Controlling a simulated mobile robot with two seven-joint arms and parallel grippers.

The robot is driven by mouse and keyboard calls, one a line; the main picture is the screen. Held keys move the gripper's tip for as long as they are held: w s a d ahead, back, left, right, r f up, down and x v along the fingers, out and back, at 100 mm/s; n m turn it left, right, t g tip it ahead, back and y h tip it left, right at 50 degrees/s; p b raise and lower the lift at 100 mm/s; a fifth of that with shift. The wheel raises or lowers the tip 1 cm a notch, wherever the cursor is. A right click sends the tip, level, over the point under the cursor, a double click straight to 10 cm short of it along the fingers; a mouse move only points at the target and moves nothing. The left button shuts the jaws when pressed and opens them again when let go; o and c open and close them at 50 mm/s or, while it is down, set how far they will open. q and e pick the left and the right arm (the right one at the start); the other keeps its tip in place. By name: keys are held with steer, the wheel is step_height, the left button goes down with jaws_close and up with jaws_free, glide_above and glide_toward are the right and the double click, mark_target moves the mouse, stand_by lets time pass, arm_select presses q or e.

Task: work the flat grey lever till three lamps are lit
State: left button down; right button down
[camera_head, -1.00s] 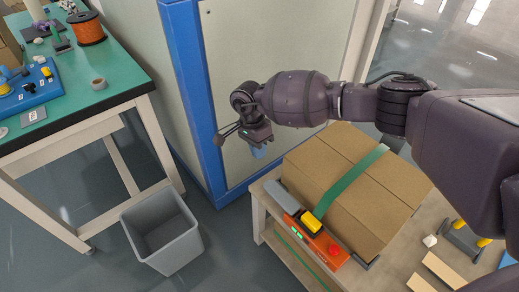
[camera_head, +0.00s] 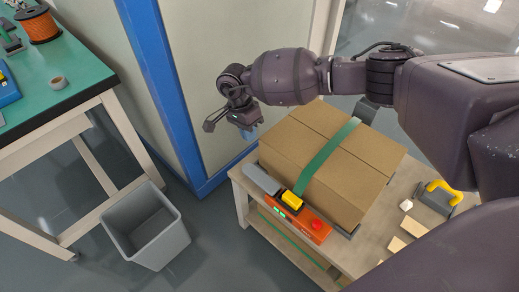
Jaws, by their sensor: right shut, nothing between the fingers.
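An orange strapping tool (camera_head: 301,222) lies against the near left side of a cardboard box (camera_head: 325,165) on a wooden cart. The flat grey lever (camera_head: 262,179) sticks out at its far left end, beside a yellow part (camera_head: 291,199). Small green lamps (camera_head: 281,211) glow on its side; I cannot tell exactly how many are lit. A red button (camera_head: 317,225) sits at the near end. My right gripper (camera_head: 250,133) is shut and empty, hanging beyond the lever and apart from it. My left gripper is out of view.
A green strap (camera_head: 328,157) runs over the box. A grey bin (camera_head: 147,226) stands on the floor at left, near a green-topped bench (camera_head: 75,85). A blue-framed panel (camera_head: 165,95) rises behind. A yellow-handled tool (camera_head: 440,194) and small blocks lie on the cart's right.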

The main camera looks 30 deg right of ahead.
mark_target(248, 168)
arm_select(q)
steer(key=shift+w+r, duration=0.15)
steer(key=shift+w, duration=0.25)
arm_select(e)
steer(key=s+a+r+t+y, duration=0.1)
steer(key=s+a+r+t, duration=0.1)
steer(key=s+r, duration=0.1)
steer(key=shift+s+a+r+t, duration=0.15)
steer(key=shift+r+t, duration=0.15)
steer(key=shift+r, duration=0.6)
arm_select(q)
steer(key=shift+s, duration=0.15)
